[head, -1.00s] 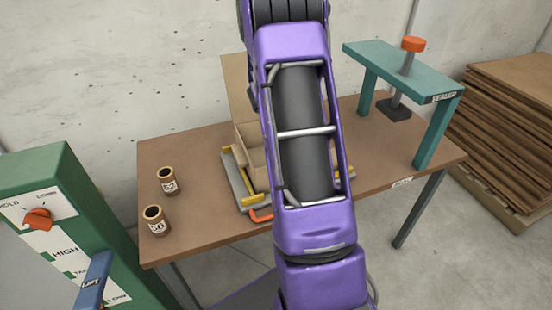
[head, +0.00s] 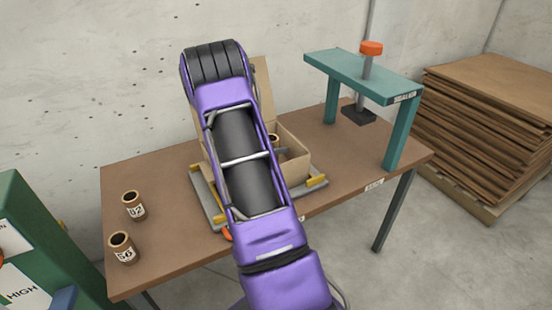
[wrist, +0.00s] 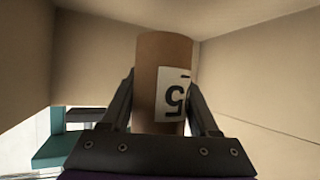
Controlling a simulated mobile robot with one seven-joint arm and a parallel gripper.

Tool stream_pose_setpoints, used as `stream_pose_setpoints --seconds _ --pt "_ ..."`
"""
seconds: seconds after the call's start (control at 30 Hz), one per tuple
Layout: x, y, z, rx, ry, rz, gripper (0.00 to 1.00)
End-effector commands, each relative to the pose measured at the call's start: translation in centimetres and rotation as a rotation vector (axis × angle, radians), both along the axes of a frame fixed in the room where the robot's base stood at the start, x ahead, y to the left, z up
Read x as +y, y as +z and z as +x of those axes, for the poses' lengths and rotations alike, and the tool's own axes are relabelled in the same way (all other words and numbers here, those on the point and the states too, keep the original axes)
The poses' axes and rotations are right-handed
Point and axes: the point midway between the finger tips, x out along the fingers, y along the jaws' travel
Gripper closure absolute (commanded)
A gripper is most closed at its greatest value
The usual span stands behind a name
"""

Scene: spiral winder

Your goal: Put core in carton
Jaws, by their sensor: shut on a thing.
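In the wrist view my gripper (wrist: 163,88) is shut on a brown cardboard core (wrist: 163,55) with a white label, part of which reads like a 5. The tan walls of the open carton (wrist: 255,65) surround the core on several sides. In the head view the carton (head: 296,152) stands on the table, its back flap raised, partly hidden by my arm. A core's round top (head: 273,139) shows inside the carton; I cannot tell from this view whether it is the held one. My gripper is hidden there behind my arm.
Two more labelled cores, one farther back (head: 133,206) and one nearer (head: 122,248), stand on the table's left side. A grey fixture with yellow clamps (head: 317,181) holds the carton. A teal press frame (head: 365,78) stands to the right. A green control box (head: 35,240) is at left.

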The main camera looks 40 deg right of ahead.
Motion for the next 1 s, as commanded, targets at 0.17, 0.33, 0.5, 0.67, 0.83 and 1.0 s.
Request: stream_pose_setpoints --seconds 0.17,0.33,0.5,0.67,0.83,1.0 --pt "0.0 -2.0 0.0 0.002 0.0 0.0 0.94" --pt "0.0 -3.9 0.0 0.001 0.0 0.0 0.94" --pt "0.0 -3.8 0.0 0.0 0.001 0.0 0.94" --pt "0.0 -4.2 0.0 0.001 0.0 0.0 0.94" --pt "0.0 -4.1 0.0 0.0 0.0 0.0 0.1" --pt "0.0 -4.1 0.0 0.0 0.0 0.0 0.09"
